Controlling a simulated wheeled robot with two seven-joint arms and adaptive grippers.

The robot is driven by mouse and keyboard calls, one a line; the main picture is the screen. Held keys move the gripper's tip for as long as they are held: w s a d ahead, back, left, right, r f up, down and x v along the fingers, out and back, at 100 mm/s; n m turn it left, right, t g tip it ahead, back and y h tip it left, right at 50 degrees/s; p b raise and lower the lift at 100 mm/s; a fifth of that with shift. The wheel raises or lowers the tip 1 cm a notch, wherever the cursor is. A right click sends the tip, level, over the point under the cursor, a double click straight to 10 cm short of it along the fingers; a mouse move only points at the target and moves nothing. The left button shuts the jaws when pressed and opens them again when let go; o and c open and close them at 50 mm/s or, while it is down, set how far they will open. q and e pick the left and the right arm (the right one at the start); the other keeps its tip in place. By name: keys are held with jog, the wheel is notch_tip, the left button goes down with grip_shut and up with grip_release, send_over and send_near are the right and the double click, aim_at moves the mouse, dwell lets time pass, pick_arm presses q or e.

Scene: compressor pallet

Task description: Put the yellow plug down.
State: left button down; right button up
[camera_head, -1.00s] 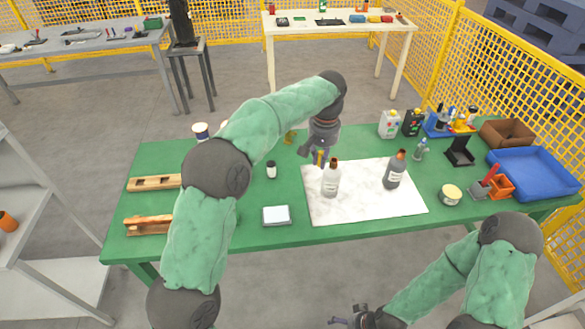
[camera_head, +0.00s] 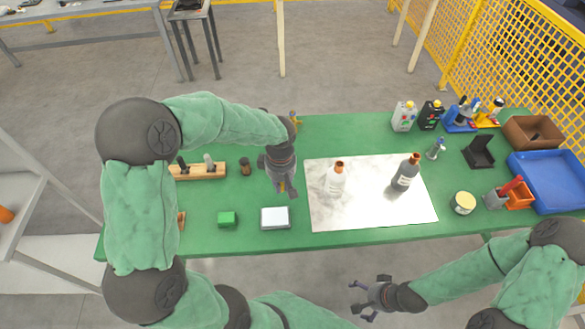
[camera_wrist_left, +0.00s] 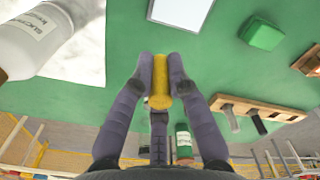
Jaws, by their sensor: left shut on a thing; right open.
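The yellow plug (camera_wrist_left: 160,84) is a short cylinder held between the two fingers of my left gripper (camera_wrist_left: 160,62) in the left wrist view. In the head view, my left gripper (camera_head: 285,190) points down over the green table, left of the white mat, and only a bit of yellow shows at its fingertips. I cannot tell whether the plug touches the table. My right gripper (camera_head: 369,297) is open and empty in front of the table's near edge.
Near the plug are a white-topped box (camera_head: 275,218), a green block (camera_head: 227,219), a wooden rack (camera_head: 205,170) and a small dark jar (camera_head: 245,166). The marble mat (camera_head: 325,210) holds a white bottle (camera_head: 335,181) and a grey bottle (camera_head: 405,174). A blue tray (camera_head: 550,180) is far right.

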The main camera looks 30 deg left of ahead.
pick_arm(q)
jog(key=shift+a+f, duration=0.15)
jog(key=shift+f, duration=0.05)
jog(key=w+a+f, duration=0.2)
jog(key=w+f, duration=0.1)
jog(key=w, duration=0.1)
jog(key=w+a+f+b, duration=0.1)
jog(key=w+a+f, duration=0.1)
jog(key=w+f, duration=0.1)
jog(key=w+a+f+b, duration=0.1)
jog(key=w+a+f, duration=0.1)
jog(key=w+f, duration=0.1)
jog(key=shift+w+f, duration=0.15)
jog(key=shift+w, duration=0.75)
jog(key=shift+w+f, duration=0.1)
jog(key=shift+f, duration=0.05)
jog(key=shift+w+f+b, duration=0.1)
jog(key=shift+f+b, duration=0.6)
jog(key=shift+f, duration=0.95)
jog(key=shift+f, duration=0.2)
jog(key=c, duration=1.2)
grip_release()
jog(key=shift+r, duration=0.1)
